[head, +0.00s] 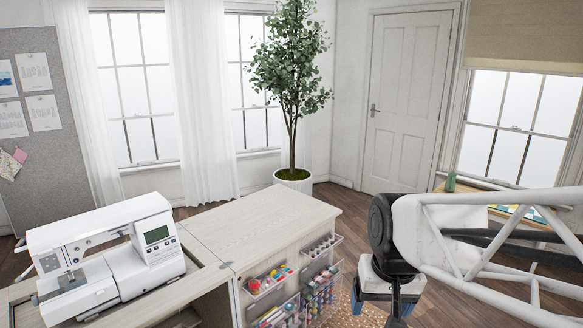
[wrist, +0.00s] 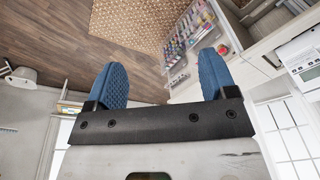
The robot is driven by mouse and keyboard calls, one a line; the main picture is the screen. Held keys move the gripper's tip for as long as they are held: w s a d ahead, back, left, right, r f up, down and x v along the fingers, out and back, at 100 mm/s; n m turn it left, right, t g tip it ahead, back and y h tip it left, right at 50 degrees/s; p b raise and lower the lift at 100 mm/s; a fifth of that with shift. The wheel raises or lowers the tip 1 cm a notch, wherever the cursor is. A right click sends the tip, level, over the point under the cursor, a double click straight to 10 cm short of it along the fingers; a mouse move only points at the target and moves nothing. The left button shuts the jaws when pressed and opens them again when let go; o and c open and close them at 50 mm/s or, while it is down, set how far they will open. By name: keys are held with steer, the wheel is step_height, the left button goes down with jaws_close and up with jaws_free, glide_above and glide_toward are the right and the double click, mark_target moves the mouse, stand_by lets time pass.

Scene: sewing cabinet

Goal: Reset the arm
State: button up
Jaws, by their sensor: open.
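My gripper shows in the wrist view (wrist: 162,82) with its two blue finger pads spread wide apart and nothing between them. In the head view my gripper (head: 378,305) is at the lower right, below the black wrist joint and partly cut off by the bottom edge. There it hangs to the right of the cabinet's (head: 275,222) rack end, above the floor. Whether it is touching anything is not clear from the head view, but no contact shows.
A white sewing machine (head: 105,255) sits in the cabinet at the left. Racks of thread and supplies (head: 268,281) hang on the cabinet's end, also in the wrist view (wrist: 188,38). A woven rug (wrist: 135,25) lies on the wooden floor. A potted tree (head: 292,180) stands behind.

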steer(key=s+d, duration=0.3)
steer(key=s, duration=0.5)
steer(key=shift+s+t+h, duration=0.25)
steer(key=shift+t+h, duration=0.05)
steer(key=shift+h, duration=0.1)
